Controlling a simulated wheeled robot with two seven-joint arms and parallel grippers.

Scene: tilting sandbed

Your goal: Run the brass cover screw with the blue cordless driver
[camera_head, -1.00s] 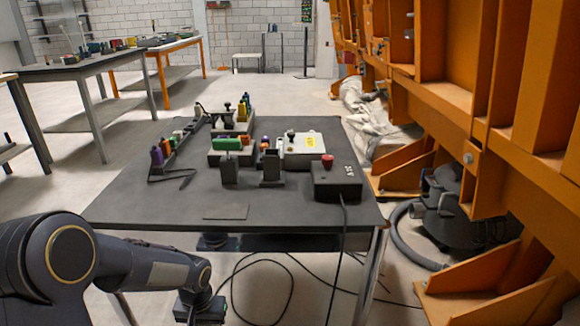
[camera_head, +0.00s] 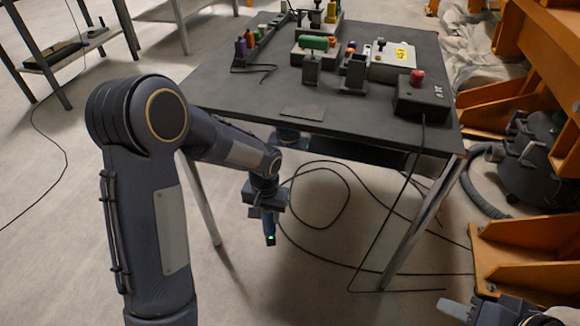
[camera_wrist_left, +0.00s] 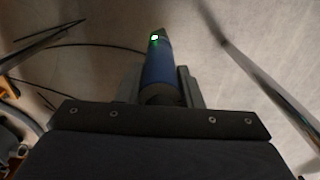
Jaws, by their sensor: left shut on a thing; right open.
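My left gripper (camera_head: 267,208) hangs in front of the table's near edge, below the tabletop. It is shut on the blue driver (camera_head: 269,228), which points down with a small green light at its lower end. The left wrist view shows the driver (camera_wrist_left: 158,65) between the two fingers (camera_wrist_left: 163,85). My right gripper (camera_head: 458,309) is partly visible at the bottom right edge, open and low, away from the table. A light grey box (camera_head: 388,68) with a yellow label stands on the table. I cannot make out the brass cover screw.
The dark table (camera_head: 240,90) also carries a black control box (camera_head: 421,98) with a red button, a green-topped block (camera_head: 314,43) and dark holders. Its cable hangs to the floor, where more cables loop. Orange framework and a black vacuum (camera_head: 540,160) stand at right.

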